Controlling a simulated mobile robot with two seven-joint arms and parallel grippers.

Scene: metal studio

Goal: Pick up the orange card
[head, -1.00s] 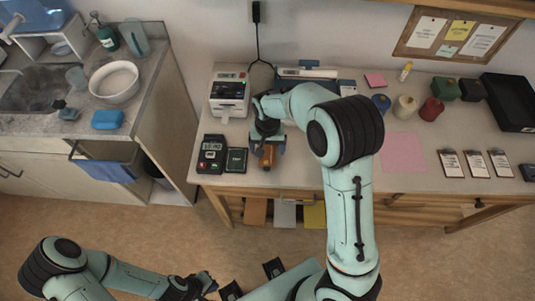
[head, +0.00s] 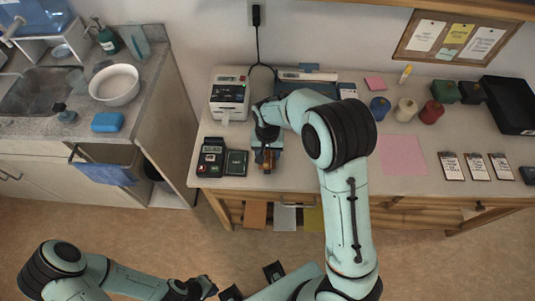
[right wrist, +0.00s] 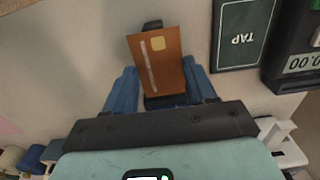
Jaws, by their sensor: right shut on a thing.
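The orange card (head: 268,157) is at the front left part of the counter. In the right wrist view the orange card (right wrist: 158,58) shows a yellow chip and pale stripes, with a dark piece partly hidden behind it. My right gripper (head: 266,150) reaches down over the card. Its blue fingers (right wrist: 162,88) are on either side of the card's near part and shut on it. Whether the card is clear of the counter is hard to tell. My left gripper (head: 207,288) is low in the head view, away from the counter, its fingers unclear.
Just left of the card are a black TAP pad (head: 236,162) and a payment terminal (head: 210,157). A white printer (head: 229,97) stands behind. A pink sheet (head: 403,155), clipboards (head: 476,166) and several jars are to the right. The counter's front edge is close.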

